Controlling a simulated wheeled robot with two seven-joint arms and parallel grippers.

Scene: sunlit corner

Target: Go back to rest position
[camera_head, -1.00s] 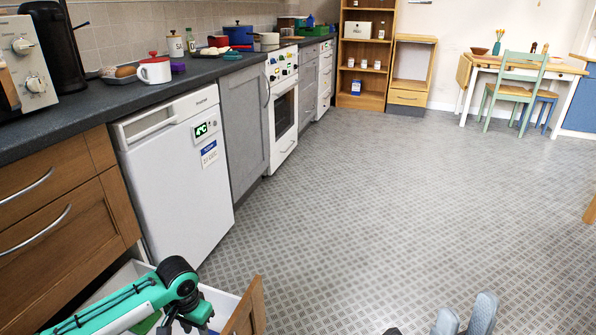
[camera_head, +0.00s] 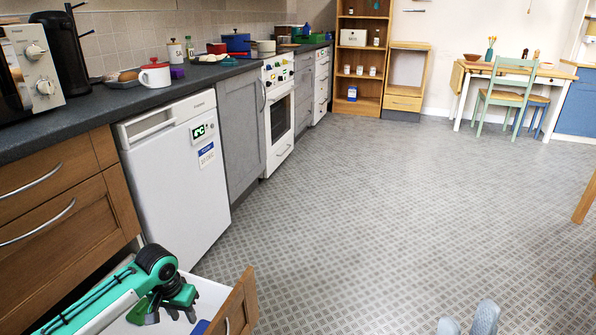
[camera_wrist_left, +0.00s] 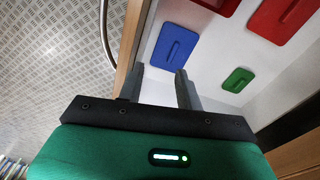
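My left gripper (camera_head: 165,310) is at the lower left of the head view, over an open drawer (camera_head: 238,305) with a wooden front. In the left wrist view its two dark fingers (camera_wrist_left: 158,80) stand apart with nothing between them. Beyond the fingers lie flat lids in the white drawer: a blue one (camera_wrist_left: 175,46), a red one (camera_wrist_left: 285,28) and a green one (camera_wrist_left: 238,79). Part of another red lid shows at the top edge.
A table (camera_head: 545,73) and chair (camera_head: 505,92) stand far right.

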